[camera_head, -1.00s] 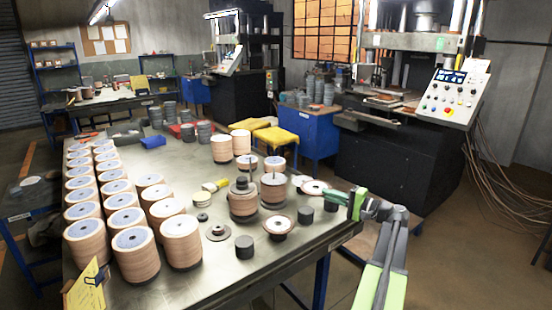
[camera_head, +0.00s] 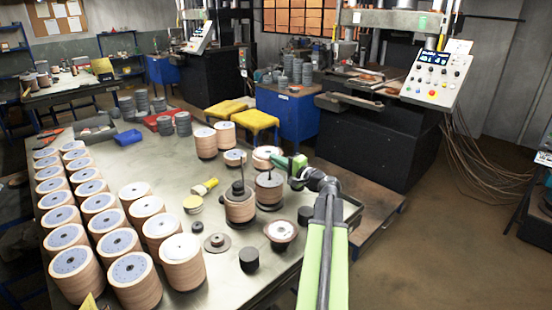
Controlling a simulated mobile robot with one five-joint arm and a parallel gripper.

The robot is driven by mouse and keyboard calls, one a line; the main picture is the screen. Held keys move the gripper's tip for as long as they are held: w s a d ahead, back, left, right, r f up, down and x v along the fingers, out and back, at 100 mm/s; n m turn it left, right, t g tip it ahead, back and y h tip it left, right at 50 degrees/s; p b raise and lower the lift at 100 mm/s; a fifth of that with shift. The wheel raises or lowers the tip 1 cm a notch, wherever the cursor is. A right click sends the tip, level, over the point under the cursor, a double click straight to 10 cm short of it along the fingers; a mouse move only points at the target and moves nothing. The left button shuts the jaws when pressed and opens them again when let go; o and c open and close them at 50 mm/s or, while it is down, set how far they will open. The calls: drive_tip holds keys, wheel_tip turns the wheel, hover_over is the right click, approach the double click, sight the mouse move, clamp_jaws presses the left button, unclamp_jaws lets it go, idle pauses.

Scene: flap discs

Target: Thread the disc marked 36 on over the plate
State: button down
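My gripper (camera_head: 283,160) reaches in from the right over the far right part of the metal table. Its fingers are small and partly hidden by the wrist, so whether it is open or holds anything is unclear. Two tan stacks with upright rods stand below and left of it: one (camera_head: 240,209) with dark pieces on top, another (camera_head: 269,191) with a grey top. A pale-topped disc stack (camera_head: 266,154) lies just behind the gripper tip; I cannot tell if they touch. No number 36 is legible on any disc, and I cannot tell which piece is the plate.
Rows of tan disc stacks (camera_head: 99,225) fill the table's left side. A flanged disc (camera_head: 281,231) and a black cylinder (camera_head: 249,259) stand near the front edge. Yellow stools (camera_head: 255,122) and a press (camera_head: 385,135) are behind.

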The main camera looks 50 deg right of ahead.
drive_tip(key=f+b, duration=0.5)
drive_tip(key=shift+s+d+f, duration=0.1)
drive_tip(key=shift+d+f, duration=0.1)
drive_tip(key=shift+f, duration=0.05)
drive_tip(key=shift+s+f+b, duration=0.1)
drive_tip(key=shift+f+b, duration=1.45)
idle(0.8)
drive_tip(key=shift+f+b, duration=1.2)
drive_tip(key=c, duration=1.5)
unclamp_jaws()
drive_tip(key=shift+a+r, duration=0.1)
drive_tip(key=shift+r, duration=0.05)
drive_tip(key=shift+c, duration=0.2)
drive_tip(key=s, duration=1.7)
drive_tip(key=shift+s+a, duration=0.25)
drive_tip(key=shift+a, duration=0.2)
